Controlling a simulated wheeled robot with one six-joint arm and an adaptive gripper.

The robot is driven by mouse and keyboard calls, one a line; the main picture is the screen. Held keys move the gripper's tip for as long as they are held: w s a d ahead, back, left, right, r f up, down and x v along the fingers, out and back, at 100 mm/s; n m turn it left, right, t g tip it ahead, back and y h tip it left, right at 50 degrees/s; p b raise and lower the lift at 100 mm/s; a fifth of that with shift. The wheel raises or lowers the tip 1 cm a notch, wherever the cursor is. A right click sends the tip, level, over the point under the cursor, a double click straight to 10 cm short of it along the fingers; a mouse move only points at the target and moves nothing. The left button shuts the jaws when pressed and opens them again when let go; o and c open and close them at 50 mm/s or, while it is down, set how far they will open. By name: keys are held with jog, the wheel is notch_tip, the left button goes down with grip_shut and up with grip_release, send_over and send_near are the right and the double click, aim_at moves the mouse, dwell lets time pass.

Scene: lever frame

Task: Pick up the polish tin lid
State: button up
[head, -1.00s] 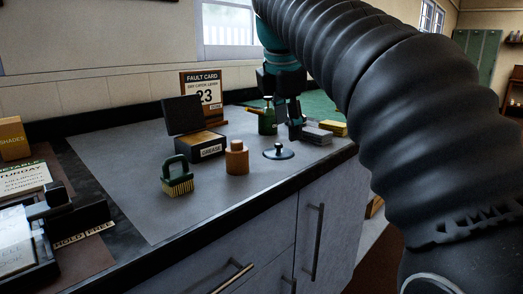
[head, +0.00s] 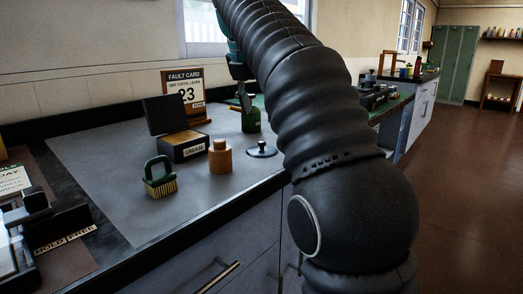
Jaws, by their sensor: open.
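A dark round lid with a small knob (head: 262,150), which looks like the polish tin lid, lies flat on the grey mat, right of an orange-brown bottle. My gripper (head: 243,96) is at the back, above and behind the lid, near the green oil can (head: 250,120). It is apart from the lid and open; my own arm hides much of it.
Near the lid stand the orange-brown bottle (head: 220,157), a black grease box with raised lid (head: 182,145), a green-handled brush (head: 159,177) and a fault card stand (head: 187,95). The mat (head: 110,190) has clear room at front left.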

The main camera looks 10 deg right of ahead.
send_over(261, 142)
jog(key=s, duration=0.2)
jog(key=f, duration=0.4)
jog(key=shift+a, duration=0.25)
jog(key=shift+a+x, duration=0.2)
jog(key=shift+x, duration=1.15)
jog(key=shift+a+x, duration=0.25)
jog(key=shift+x, duration=1.1)
jog(key=shift+f, duration=0.1)
grip_shut()
